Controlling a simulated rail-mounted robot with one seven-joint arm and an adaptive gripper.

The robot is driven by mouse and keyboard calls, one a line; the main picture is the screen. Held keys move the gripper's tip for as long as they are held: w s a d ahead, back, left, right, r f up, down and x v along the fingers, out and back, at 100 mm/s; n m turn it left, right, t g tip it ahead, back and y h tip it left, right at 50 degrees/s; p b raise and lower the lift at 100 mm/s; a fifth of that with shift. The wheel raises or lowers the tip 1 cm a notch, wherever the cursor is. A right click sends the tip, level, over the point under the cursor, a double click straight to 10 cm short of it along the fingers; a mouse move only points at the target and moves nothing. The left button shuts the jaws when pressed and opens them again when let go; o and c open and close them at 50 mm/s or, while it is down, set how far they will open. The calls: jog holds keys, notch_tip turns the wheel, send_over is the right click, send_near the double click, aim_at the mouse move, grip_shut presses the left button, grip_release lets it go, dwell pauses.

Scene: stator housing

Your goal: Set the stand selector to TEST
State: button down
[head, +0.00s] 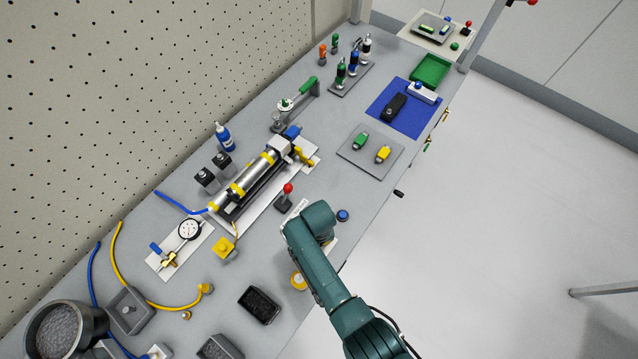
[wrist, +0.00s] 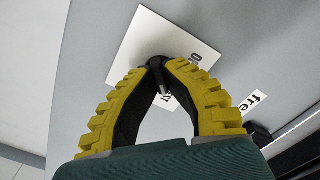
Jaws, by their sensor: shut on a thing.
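In the wrist view, my gripper (wrist: 158,63) points at a white plate (wrist: 190,35) with black lettering. Its two yellow, black-lined fingers meet at their tips on a small dark selector handle (wrist: 162,85), which shows partly between them. One piece of lettering shows just above the fingertips, and another, ending in "ST", shows between the fingers; both are partly covered. I cannot tell which mark the handle points at. In the head view, my green arm reaches over the bench's front edge and hides the gripper and the selector.
A red-knobbed lever (head: 287,190) stands just behind my arm, and a blue button (head: 343,215) is to its right. A fixture with a metal cylinder (head: 250,175) is farther back.

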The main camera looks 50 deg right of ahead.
jog(key=shift+s, duration=0.1)
jog(key=c, duration=1.1)
grip_release()
jog(key=shift+c, duration=0.2)
jog(key=shift+r, duration=0.1)
jog(key=shift+r, duration=0.35)
notch_tip(320, 180, up, 11)
